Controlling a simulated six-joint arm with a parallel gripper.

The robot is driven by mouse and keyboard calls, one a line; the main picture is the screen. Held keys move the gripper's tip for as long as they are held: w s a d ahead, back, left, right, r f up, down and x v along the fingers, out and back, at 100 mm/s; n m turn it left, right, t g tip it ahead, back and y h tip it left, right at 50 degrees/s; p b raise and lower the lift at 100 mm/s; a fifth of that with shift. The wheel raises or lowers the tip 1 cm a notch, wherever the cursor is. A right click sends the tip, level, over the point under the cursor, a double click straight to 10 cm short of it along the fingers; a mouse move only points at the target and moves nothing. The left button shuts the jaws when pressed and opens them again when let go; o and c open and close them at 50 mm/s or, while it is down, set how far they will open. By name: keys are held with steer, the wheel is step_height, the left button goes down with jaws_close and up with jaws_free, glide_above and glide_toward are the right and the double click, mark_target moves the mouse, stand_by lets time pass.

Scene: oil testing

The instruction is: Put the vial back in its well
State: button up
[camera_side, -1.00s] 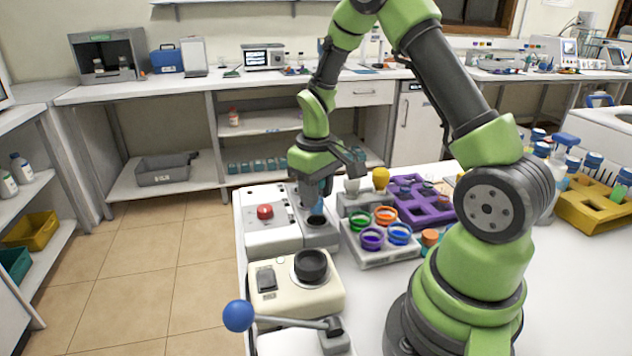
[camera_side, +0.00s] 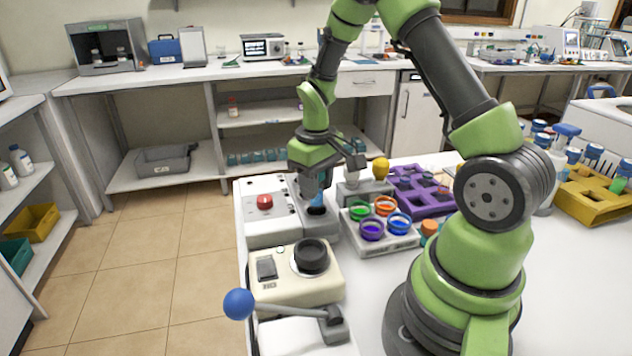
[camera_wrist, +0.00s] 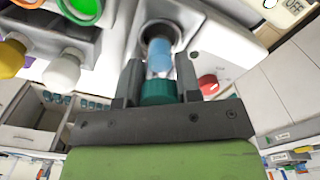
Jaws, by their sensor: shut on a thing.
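The vial (camera_wrist: 160,56) has a teal cap and a pale blue body. In the wrist view its cap sits between the two fingers of my gripper (camera_wrist: 158,84), which is shut on it. The body points toward a round dark opening, the well (camera_wrist: 157,27), in a grey block. I cannot tell whether its end is inside the opening. In the side view my gripper (camera_side: 318,184) points down over the grey block (camera_side: 320,228), with the blue vial (camera_side: 316,203) showing below it. The fingers partly hide the vial there.
The red button (camera_side: 265,202) is on the white unit left of the block. A cream device with a black knob (camera_side: 310,256) stands in front. Right are a tray of coloured cups (camera_side: 383,244), a yellow knob (camera_side: 380,168) and a purple rack (camera_side: 432,204).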

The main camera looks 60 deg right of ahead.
steer(key=shift+f, duration=1.35)
stand_by(0.4)
stand_by(0.5)
steer(key=o, duration=1)
step_height(320, 180, up, 10)
steer(key=shift+f, duration=0.25)
steer(key=s+a+r+t, duration=0.3)
steer(key=a+r, duration=0.4)
steer(key=r, duration=0.2)
steer(key=s+a+r+t, duration=0.1)
steer(key=s+a, duration=0.1)
steer(key=s, duration=0.1)
steer(key=s+a+r+m+t+y, duration=0.1)
steer(key=s+a+r, duration=0.1)
steer(key=s+a, duration=0.1)
steer(key=s+a+r+t+y, duration=0.1)
steer(key=s+a+r+t, duration=0.1)
steer(key=s, duration=0.2)
steer(key=shift+s+a+m, duration=0.25)
steer(key=shift+s+m, duration=0.1)
steer(key=shift+m, duration=0.05)
